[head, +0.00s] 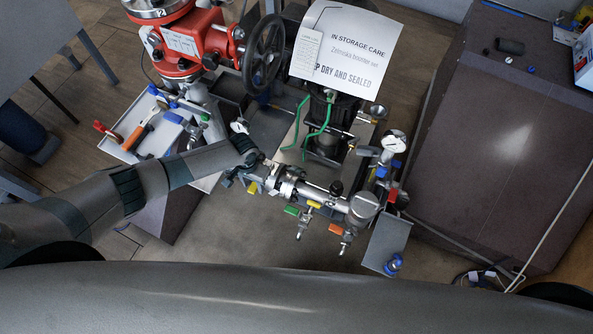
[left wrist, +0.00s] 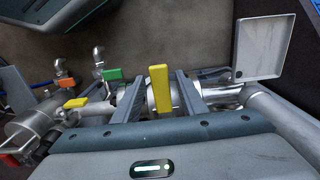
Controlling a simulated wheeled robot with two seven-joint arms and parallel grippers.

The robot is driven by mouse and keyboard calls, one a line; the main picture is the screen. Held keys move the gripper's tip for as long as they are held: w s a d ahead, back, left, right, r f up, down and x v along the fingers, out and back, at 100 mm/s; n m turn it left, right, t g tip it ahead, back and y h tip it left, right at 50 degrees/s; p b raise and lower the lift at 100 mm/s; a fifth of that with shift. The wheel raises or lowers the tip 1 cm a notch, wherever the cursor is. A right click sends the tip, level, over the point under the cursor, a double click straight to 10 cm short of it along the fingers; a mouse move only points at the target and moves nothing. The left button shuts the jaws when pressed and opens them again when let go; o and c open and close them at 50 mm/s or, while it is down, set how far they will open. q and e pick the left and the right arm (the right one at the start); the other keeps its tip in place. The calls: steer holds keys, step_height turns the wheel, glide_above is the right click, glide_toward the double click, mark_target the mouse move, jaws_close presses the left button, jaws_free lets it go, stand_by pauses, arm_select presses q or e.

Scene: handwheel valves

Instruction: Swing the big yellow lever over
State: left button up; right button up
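The big yellow lever (left wrist: 160,88) stands up in the middle of the left wrist view, on a metal pipe fitting. My left gripper (left wrist: 158,93) is open, with one finger on each side of the lever. A narrow gap shows on both sides of it. In the head view the yellow lever (head: 253,188) shows small at the end of my left arm, beside my left gripper (head: 247,181), partly hidden by it. My right gripper is not in view.
A smaller yellow handle (left wrist: 75,103), a green handle (left wrist: 113,74) and an orange handle (left wrist: 66,83) sit close by on the pipework. A grey tray (left wrist: 263,45) stands right of the fingers. A red valve body (head: 185,45) and black handwheel (head: 263,52) rise behind.

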arm_select(q)
steer(key=shift+f, duration=0.15)
steer(key=c, duration=0.8)
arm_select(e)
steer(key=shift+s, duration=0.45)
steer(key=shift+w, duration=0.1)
